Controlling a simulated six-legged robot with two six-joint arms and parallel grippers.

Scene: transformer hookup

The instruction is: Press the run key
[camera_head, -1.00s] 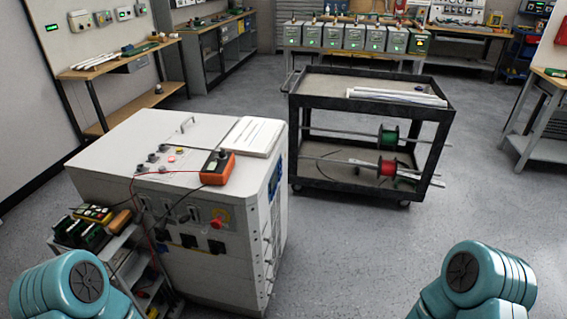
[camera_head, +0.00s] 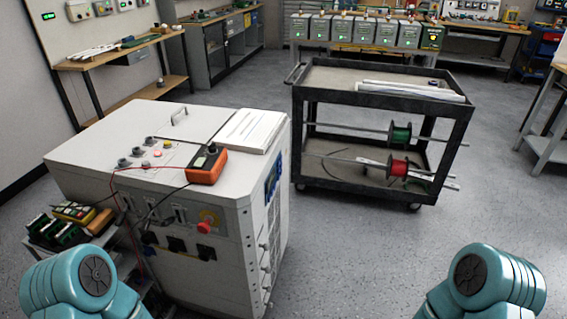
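A white test cabinet (camera_head: 100,160) stands at the left. Its top carries a group of small knobs and buttons, among them a red button (camera_head: 157,154) and a yellow button (camera_head: 168,143). Which of them is the run key I cannot tell. A red mushroom knob (camera_head: 206,225) sits on its front face. An orange handheld meter (camera_head: 207,165) lies on the top, with leads running from it. Only teal joints of my two arms show at the bottom corners; neither gripper is in view.
A black cart (camera_head: 376,98) with cable spools stands right of the cabinet. A small shelf unit with a yellow device (camera_head: 75,212) adjoins the cabinet's left front. Grey floor (camera_head: 350,250) is clear in front of the cart. Workbenches line the back and left walls.

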